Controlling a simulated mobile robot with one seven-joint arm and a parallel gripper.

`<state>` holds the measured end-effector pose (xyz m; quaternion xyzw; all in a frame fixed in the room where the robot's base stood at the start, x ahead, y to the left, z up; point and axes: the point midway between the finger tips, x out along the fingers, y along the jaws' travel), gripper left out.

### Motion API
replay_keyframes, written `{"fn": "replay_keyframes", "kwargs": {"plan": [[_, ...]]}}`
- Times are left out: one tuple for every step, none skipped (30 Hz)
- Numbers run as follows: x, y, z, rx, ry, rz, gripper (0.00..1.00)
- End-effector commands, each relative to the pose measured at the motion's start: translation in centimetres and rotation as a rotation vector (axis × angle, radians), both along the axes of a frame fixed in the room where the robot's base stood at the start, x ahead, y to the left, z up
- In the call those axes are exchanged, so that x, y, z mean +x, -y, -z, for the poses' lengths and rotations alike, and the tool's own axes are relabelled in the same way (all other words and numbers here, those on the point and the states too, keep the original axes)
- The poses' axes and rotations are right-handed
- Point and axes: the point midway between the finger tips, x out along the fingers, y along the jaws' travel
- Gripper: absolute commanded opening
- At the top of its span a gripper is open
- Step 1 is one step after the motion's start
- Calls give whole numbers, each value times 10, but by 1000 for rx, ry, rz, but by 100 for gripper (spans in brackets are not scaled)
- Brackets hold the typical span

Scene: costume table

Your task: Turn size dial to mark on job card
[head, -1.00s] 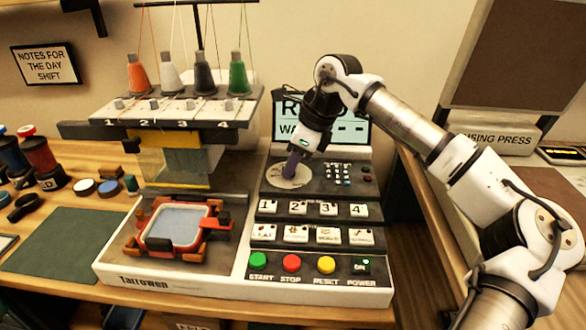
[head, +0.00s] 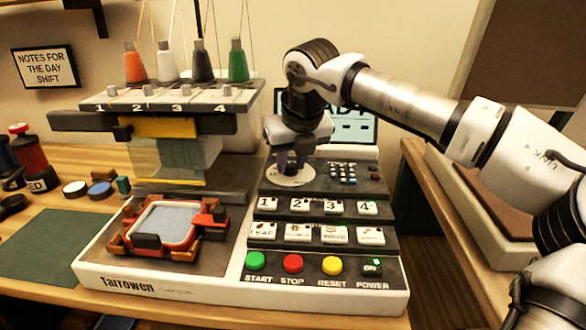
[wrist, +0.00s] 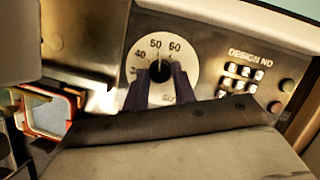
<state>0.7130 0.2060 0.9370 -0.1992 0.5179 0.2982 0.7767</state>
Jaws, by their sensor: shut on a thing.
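The size dial (head: 291,178) is a white disc on the machine's dark control panel. In the wrist view its face (wrist: 178,52) shows numbers, with 50 and 60 at the top and 40 to the left. My gripper (head: 291,163) points down at the dial. In the wrist view its two dark fingers (wrist: 160,74) are shut on the dark knob (wrist: 160,70) at the dial's middle. The fingers hide much of the knob and the lower scale, so I cannot tell its exact setting. I cannot make out a job card.
The keypad (head: 343,172) is just right of the dial. Numbered keys (head: 331,206) and the green, red and yellow buttons (head: 293,263) are below it. The hoop (head: 166,224) and thread spools (head: 168,66) are left. My arm partly hides the screen (head: 352,128).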

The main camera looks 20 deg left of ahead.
Motion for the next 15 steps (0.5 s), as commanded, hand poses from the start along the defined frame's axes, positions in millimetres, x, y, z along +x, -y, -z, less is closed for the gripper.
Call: {"fn": "replay_keyframes", "kwargs": {"plan": [[0,0,3,-4,4,44,4],[0,0,3,-4,2,72,4],[-1,-1,3,-4,2,108,4],[-1,-1,3,-4,2,134,4],[-1,-1,3,-3,1,159,4],[-1,-2,2,-2,1,192,4],[-1,-2,2,-3,1,217,4],[-1,-2,2,-3,1,240,4],[-2,-3,2,-2,1,270,4],[-2,-3,2,-3,0,290,4],[-2,-3,1,-3,0,311,4],[-2,-3,1,-1,-1,335,4],[-2,-3,1,-1,-1,354,4],[-2,-3,1,-2,-2,369,4],[-2,-4,1,-3,-1,390,4]]}}
